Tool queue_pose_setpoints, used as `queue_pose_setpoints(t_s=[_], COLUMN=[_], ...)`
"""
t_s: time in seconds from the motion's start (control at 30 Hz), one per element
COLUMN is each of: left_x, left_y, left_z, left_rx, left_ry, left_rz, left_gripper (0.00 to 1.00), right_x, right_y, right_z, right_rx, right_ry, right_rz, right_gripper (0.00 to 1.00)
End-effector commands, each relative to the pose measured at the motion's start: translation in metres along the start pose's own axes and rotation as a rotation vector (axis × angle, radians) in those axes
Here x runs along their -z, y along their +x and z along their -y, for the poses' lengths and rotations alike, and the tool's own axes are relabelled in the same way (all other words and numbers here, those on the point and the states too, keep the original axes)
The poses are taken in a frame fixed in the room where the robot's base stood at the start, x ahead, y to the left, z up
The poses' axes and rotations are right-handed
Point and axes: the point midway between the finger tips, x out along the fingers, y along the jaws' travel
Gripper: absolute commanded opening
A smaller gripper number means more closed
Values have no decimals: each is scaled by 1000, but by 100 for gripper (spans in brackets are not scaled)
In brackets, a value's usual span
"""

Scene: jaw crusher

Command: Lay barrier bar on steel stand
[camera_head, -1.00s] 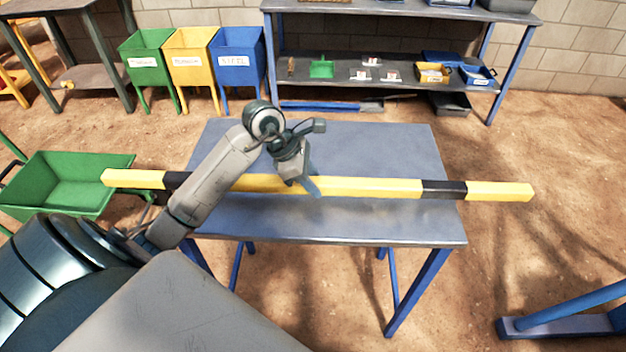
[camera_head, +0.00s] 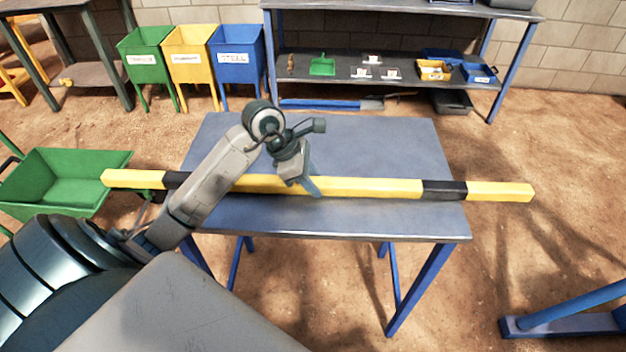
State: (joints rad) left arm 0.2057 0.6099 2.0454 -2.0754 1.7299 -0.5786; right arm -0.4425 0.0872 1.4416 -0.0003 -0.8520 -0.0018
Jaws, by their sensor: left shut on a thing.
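The barrier bar (camera_head: 370,187) is a long yellow bar with black bands. It spans left to right in front of me, over a steel stand (camera_head: 390,140) with a blue-grey top and blue legs. Both bar ends stick out past the stand's sides. My left gripper (camera_head: 312,187) is shut on the bar near its middle. My left forearm hides part of the bar left of the grip. I cannot tell whether the bar touches the top or hangs just above it. My right gripper is out of view.
A green wheelbarrow (camera_head: 62,180) stands at left, near the bar's left end. Green, yellow and blue bins (camera_head: 192,55) and a shelf bench (camera_head: 400,22) with small items stand at the back. A blue metal frame (camera_head: 565,318) lies at lower right. Open dirt ground lies right of the stand.

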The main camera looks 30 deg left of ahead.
Motion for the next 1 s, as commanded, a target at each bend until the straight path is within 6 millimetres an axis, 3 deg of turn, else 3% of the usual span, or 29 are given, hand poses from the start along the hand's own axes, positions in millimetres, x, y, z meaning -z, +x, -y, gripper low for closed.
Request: queue_pose_setpoints(t_s=[1.0], left_x=[1], left_y=[2], left_z=[0], left_rx=[-1], left_ry=[1], left_rz=[1], left_gripper=[0], right_x=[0], right_y=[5], right_z=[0], right_rx=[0], right_ry=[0], right_rz=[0], right_gripper=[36])
